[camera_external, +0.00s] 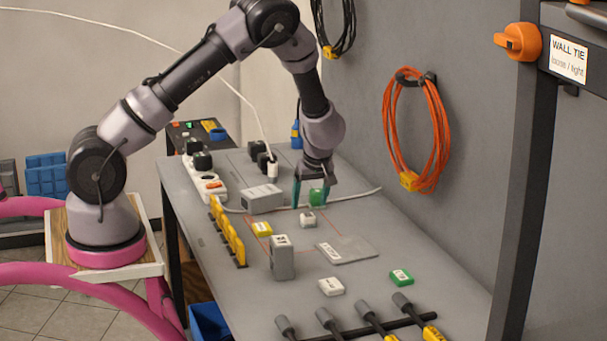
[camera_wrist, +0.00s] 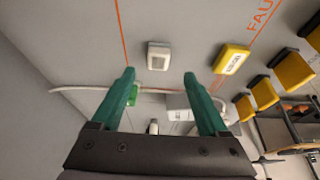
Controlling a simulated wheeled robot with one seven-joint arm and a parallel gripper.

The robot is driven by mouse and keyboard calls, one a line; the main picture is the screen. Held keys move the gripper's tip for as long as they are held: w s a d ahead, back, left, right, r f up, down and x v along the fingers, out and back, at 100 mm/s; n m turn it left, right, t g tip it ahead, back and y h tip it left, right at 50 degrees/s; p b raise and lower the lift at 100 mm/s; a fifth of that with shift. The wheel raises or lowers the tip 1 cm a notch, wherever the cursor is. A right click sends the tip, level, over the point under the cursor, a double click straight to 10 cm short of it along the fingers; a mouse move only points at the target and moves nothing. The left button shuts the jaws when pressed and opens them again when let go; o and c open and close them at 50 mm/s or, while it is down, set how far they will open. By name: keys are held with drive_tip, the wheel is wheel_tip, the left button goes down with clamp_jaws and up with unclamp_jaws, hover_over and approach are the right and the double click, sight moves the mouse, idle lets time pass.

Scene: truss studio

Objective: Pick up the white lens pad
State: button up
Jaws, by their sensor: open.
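A small white pad with a grey square on top (camera_wrist: 158,56) lies on the table ahead of my fingertips in the wrist view. It seems to be the small pale block just below my gripper in the external view (camera_external: 308,220). A second white block with a dark label (camera_external: 331,287) lies nearer the front; I cannot tell for sure which is the lens pad. My gripper (camera_external: 311,204) points down above the table, its green fingers apart and empty. They also show in the wrist view (camera_wrist: 160,77). A green block (camera_external: 316,196) shows by the fingers.
A yellow block (camera_external: 262,229), a grey upright box (camera_external: 282,257), a flat grey plate (camera_external: 347,249) and a green block (camera_external: 401,278) lie around. A white cable crosses the table behind. Yellow clips (camera_external: 228,235) line the left edge. Dark-handled tools (camera_external: 365,313) lie in front.

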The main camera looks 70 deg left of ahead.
sight(308, 215)
drive_tip(key=x, duration=0.5)
drive_tip(key=shift+w, duration=0.15)
clamp_jaws()
